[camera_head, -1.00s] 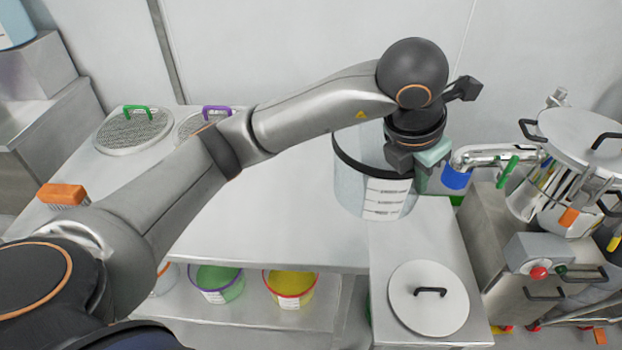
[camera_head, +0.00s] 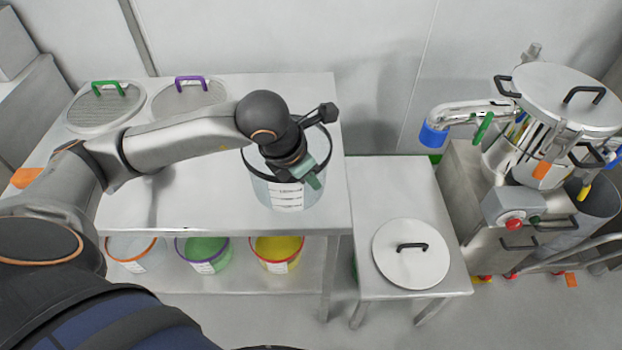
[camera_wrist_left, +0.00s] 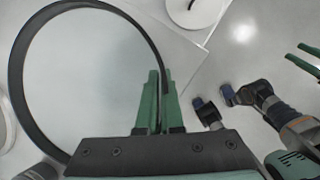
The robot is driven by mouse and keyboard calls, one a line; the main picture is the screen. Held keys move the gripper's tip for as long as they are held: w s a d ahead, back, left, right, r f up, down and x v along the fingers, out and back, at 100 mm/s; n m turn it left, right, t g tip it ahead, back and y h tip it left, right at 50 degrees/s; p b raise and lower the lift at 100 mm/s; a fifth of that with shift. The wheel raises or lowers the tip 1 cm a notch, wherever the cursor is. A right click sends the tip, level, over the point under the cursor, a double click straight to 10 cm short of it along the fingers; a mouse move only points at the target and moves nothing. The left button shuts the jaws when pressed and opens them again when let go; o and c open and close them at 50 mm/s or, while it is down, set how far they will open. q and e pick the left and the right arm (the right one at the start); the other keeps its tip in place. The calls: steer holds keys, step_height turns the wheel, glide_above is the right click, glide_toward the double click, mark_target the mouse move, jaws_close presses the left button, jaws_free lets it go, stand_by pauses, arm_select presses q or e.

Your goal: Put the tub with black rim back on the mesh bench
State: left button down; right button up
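The tub with black rim (camera_head: 262,188) is translucent with a white label. In the head view it is at the right end of the mesh bench (camera_head: 190,215), the long steel table with two mesh discs. I cannot tell whether its base touches the top. My left gripper (camera_head: 315,172) is at the tub's right rim. In the left wrist view its green fingers (camera_wrist_left: 157,105) are closed together on the black rim (camera_wrist_left: 20,65), and the tub looks empty. My right gripper (camera_wrist_left: 303,58) shows at the right edge of the wrist view, fingers apart and empty.
Mesh discs with green (camera_head: 105,108) and purple (camera_head: 190,97) handles lie at the back left. Orange-rimmed, purple-rimmed and red-rimmed tubs (camera_head: 277,254) stand on the lower shelf. A lower table (camera_head: 390,185) with a white lid (camera_head: 411,255) and a steel machine (camera_head: 565,95) stand to the right.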

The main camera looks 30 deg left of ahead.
arm_select(q)
steer(key=shift+f, duration=0.4)
steer(key=shift+f, duration=0.1)
steer(key=c, duration=1.1)
jaws_free()
steer(key=v, duration=1.2)
